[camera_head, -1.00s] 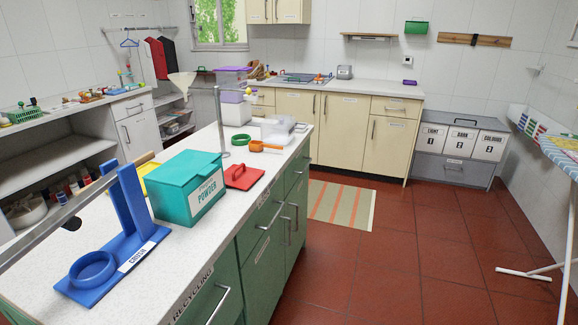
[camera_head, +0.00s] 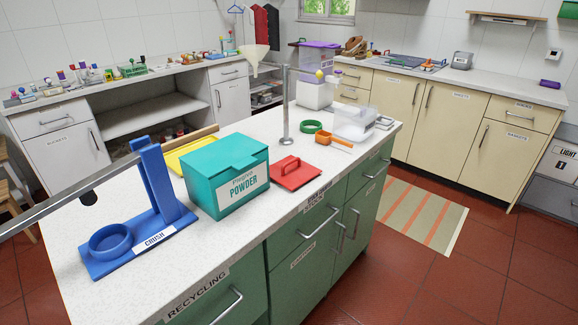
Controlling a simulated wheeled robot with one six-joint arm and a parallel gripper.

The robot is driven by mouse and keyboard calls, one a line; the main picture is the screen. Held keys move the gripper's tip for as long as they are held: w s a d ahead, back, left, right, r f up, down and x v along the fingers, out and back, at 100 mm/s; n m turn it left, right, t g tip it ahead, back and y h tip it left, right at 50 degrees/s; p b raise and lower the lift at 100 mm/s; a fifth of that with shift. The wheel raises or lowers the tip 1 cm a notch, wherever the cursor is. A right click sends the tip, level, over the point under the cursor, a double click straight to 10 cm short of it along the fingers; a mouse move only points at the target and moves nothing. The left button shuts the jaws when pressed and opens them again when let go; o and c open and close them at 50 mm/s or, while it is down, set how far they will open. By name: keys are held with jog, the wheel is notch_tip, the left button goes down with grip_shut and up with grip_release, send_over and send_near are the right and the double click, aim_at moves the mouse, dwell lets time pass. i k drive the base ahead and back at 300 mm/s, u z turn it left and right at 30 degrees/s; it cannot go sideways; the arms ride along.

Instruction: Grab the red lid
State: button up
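The red lid (camera_head: 295,173) is a flat square plate with a raised handle. It lies on the white speckled top of the green island counter (camera_head: 235,238), near its front edge, just right of the teal powder box (camera_head: 226,176). My gripper does not show clearly in this view, so its opening cannot be seen.
A blue crush stand (camera_head: 140,222) is left of the teal box, with a yellow tray (camera_head: 190,152) behind. A metal post (camera_head: 285,105), green ring (camera_head: 312,127), orange scoop (camera_head: 330,140) and clear container (camera_head: 355,123) stand beyond the lid.

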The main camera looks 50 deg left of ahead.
aim_at(291, 172)
jog(key=u, duration=0.7)
jog(key=i, duration=0.9)
jog(key=u, duration=0.85)
